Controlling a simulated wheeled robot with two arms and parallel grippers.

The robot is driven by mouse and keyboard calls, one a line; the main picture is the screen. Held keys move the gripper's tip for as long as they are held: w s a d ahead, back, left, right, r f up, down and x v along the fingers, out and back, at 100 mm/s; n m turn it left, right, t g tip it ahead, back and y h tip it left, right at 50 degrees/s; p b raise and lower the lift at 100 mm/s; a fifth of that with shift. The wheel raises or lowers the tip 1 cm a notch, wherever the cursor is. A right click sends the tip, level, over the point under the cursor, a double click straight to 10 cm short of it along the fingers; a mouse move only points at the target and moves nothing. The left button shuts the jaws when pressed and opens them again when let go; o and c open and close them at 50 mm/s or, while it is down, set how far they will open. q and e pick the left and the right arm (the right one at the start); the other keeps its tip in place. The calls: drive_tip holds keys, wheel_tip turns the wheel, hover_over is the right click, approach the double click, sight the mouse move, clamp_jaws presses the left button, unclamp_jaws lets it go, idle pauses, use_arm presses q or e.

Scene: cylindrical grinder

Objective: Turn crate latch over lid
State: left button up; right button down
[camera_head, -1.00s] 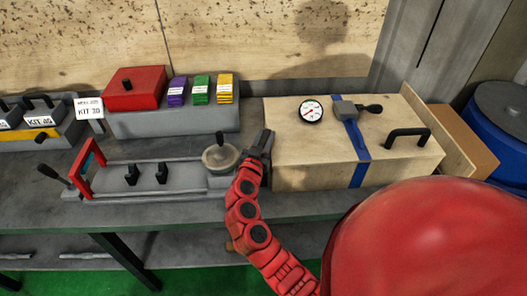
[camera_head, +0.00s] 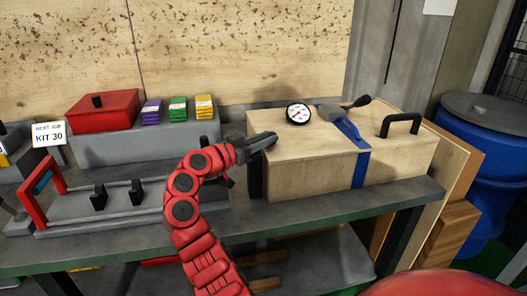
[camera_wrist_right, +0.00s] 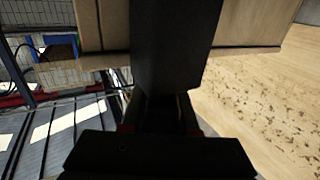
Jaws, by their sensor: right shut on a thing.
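The wooden crate (camera_head: 310,176) stands on the grey bench with its lid (camera_head: 300,142) down. My right gripper (camera_head: 262,143) is at the crate's upper left corner, at lid height. It is shut on a dark bar, which I take for the crate latch (camera_head: 256,180); this hangs along the crate's left end. In the right wrist view the dark latch (camera_wrist_right: 172,45) runs up from between the fingers, and the fingertips are mostly hidden. Its exact angle to the lid is hard to tell. My left gripper is not in view.
A blue strap (camera_head: 360,170) with a black-handled buckle, a gauge (camera_head: 298,114) and a black handle (camera_head: 401,124) are on the crate. A grey fixture with a red handle (camera_head: 45,190) stands left. A blue drum (camera_head: 485,130) stands right.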

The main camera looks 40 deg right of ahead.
drive_tip(key=shift+s+f+g+b, duration=0.1)
drive_tip(key=shift+f+g+b, duration=0.05)
drive_tip(key=shift+g+b, duration=0.25)
drive_tip(key=shift+m, duration=0.4)
drive_tip(key=shift+d+r, duration=0.1)
drive_tip(key=shift+r, duration=0.15)
drive_tip(key=c, duration=0.7)
unclamp_jaws()
drive_tip(key=a, duration=1.7)
drive_tip(key=shift+a, duration=0.2)
